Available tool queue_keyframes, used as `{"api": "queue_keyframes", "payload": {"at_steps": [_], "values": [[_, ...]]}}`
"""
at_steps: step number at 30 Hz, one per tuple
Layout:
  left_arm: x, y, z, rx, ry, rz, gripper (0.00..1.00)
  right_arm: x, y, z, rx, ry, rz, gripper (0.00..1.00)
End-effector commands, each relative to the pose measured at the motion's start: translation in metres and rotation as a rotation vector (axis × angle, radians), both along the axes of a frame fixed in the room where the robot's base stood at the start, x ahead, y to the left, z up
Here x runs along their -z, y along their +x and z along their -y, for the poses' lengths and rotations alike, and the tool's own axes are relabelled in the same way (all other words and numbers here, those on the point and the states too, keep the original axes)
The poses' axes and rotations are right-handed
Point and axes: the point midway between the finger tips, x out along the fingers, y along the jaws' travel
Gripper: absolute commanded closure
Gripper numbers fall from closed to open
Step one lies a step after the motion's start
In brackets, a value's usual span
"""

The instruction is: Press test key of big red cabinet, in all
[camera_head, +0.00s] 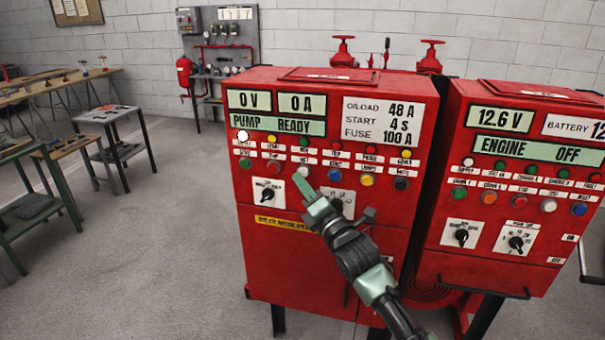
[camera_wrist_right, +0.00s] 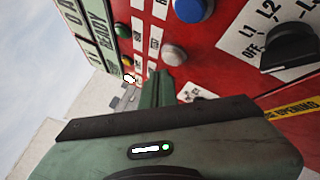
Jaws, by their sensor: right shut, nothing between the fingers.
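The red cabinet (camera_head: 320,265) with the "PUMP READY" display (camera_head: 278,124) stands in the middle of the head view. Its lower button row holds a green, a red, a pale grey-white (camera_head: 304,171), a blue (camera_head: 335,175), a yellow and a dark button. My right gripper (camera_head: 300,180) is shut and empty, its fingertips just in front of the panel beside the grey-white button. In the right wrist view, the grey-white button (camera_wrist_right: 173,55) lies just past the fingers; whether they touch it I cannot tell. Button labels are too small to read surely. My left gripper is not in view.
A second red cabinet (camera_head: 520,210) with "ENGINE OFF" stands close on the right. Two rotary switches sit below the buttons; my right gripper partly hides the right one (camera_head: 336,204). Workbenches (camera_head: 65,150) stand at the left. The floor (camera_head: 185,240) between is clear.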

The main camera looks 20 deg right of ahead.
Motion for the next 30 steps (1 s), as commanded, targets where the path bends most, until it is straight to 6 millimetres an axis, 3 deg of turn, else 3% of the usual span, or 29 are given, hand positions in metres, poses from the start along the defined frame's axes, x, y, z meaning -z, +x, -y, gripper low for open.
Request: {"api": "queue_keyframes", "payload": {"at_steps": [30], "values": [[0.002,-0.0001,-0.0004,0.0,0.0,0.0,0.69,-0.0003,0.0079,0.0054,0.0,-0.001,0.0,1.0]]}}
